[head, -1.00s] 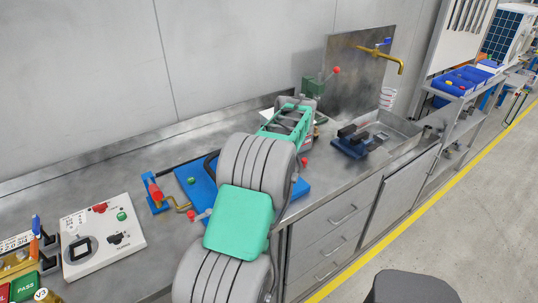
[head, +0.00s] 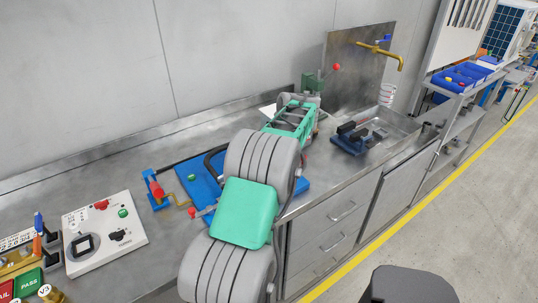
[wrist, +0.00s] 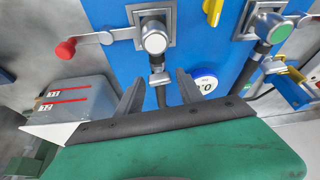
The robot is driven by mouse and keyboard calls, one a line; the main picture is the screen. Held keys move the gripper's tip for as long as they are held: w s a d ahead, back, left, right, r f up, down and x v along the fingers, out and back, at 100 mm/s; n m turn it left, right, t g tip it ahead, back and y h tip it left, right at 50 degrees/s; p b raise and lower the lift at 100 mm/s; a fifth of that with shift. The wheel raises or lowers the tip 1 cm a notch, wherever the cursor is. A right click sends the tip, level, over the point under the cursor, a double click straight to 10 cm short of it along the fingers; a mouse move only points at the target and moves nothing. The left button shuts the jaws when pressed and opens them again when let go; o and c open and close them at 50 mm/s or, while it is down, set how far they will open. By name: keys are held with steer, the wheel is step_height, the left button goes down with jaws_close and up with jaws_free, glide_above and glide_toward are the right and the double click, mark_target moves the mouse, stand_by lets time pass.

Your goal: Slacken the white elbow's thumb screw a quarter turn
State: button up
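The white elbow (wrist: 155,40), with a pale domed cap and a dark hose running down from it, stands on a blue panel in the wrist view. A small metal piece (wrist: 159,79) sits just below the cap; I cannot tell for certain that it is the thumb screw. My gripper (wrist: 158,82) is open, with one dark finger on each side of this piece and the hose, apparently touching neither. A second elbow with a green cap (wrist: 270,27) stands to the right. In the head view my arm hides most of the blue panel (head: 200,183) and the elbows.
A red-knobbed lever (wrist: 66,49) is left of the white elbow. A yellow handle (wrist: 212,10) and a round dial (wrist: 205,84) are close on the right. A grey labelled box (wrist: 72,105) sits left of my fingers. A sink (head: 395,125) lies at the bench's far end.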

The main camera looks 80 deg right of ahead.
steer(key=shift+o, duration=0.6)
steer(key=v, duration=0.7)
steer(key=shift+s+r, duration=0.15)
steer(key=shift+r, duration=0.25)
